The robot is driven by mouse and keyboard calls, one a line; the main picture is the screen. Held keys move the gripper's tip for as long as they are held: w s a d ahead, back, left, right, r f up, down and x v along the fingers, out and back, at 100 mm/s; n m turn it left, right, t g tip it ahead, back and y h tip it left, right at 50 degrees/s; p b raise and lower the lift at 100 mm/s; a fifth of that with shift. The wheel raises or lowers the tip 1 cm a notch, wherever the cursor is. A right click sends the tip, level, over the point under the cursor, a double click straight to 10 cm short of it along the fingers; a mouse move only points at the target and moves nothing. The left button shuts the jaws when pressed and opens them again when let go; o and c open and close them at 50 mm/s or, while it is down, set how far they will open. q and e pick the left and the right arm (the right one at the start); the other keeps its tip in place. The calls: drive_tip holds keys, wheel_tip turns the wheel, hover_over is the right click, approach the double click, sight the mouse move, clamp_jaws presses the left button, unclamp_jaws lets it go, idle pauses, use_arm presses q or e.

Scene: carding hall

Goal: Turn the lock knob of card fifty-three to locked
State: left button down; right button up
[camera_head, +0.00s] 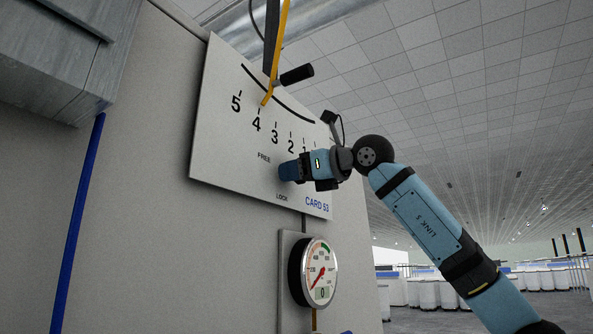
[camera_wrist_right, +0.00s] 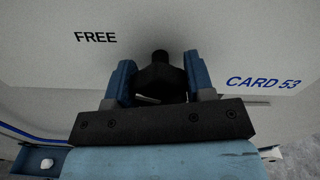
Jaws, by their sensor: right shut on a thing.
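The pale panel marked CARD 53 (camera_head: 222,150) is fixed on a grey machine wall. It bears the word FREE above and to the left of my right gripper (camera_head: 286,172), and LOCK below it. In the right wrist view, the dark lock knob (camera_wrist_right: 160,76) sits between the two blue fingers of my right gripper (camera_wrist_right: 159,84), which is shut on it. A narrow dark part of the knob sticks up in that view. FREE shows at its upper left and CARD 53 at its right. My gripper hides the knob in the head view. My left gripper is out of view.
A yellow pointer (camera_head: 276,60) and a lever with a black handle (camera_head: 297,75) stand over the numbered scale. A round gauge (camera_head: 318,273) sits below the panel. A grey box (camera_head: 60,50) juts out at the upper left. The hall opens to the right.

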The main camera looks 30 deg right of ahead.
drive_tip(key=n+p, duration=0.1)
drive_tip(key=n, duration=0.3)
drive_tip(key=shift+n+p, duration=0.3)
drive_tip(key=shift+p, duration=0.05)
drive_tip(key=n+p, duration=0.3)
drive_tip(key=n, duration=0.3)
drive_tip(key=n+p, duration=0.2)
drive_tip(key=n, duration=0.4)
drive_tip(key=shift+n+p, duration=0.35)
drive_tip(key=shift+n, duration=0.05)
drive_tip(key=shift+n+p, duration=0.5)
drive_tip(key=shift+n, duration=0.7)
drive_tip(key=shift+f+n+p, duration=0.1)
drive_tip(key=shift+n+p, duration=0.3)
drive_tip(key=shift+n, duration=0.7)
drive_tip(key=o, duration=0.9)
